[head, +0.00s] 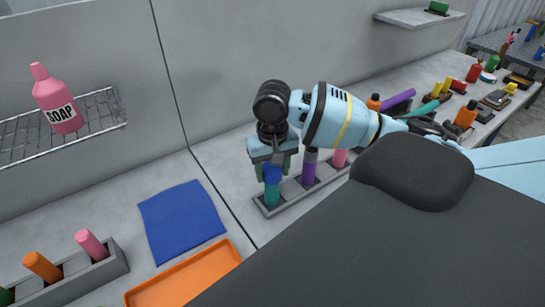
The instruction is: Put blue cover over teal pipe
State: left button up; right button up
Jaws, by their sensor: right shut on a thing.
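The teal pipe (272,196) stands upright in the left end of a grey rack (297,200). The blue cover (272,173) is at the top of the teal pipe, directly below my right gripper (272,167). My right gripper points down and is shut on the blue cover. The fingers partly hide the cover, and I cannot tell how far it sits down over the pipe. My left gripper is not in view.
A purple pipe (309,170) and a pink pipe (340,158) stand in the same rack, close to the right of the gripper. A blue cloth (181,222), an orange tray (186,278) and another grey rack (75,285) lie to the left. A wall rises behind.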

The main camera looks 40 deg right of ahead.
jog(key=o, duration=1)
jog(key=shift+r, duration=0.1)
notch_tip(320, 180, up, 8)
jog(key=shift+f, duration=0.2)
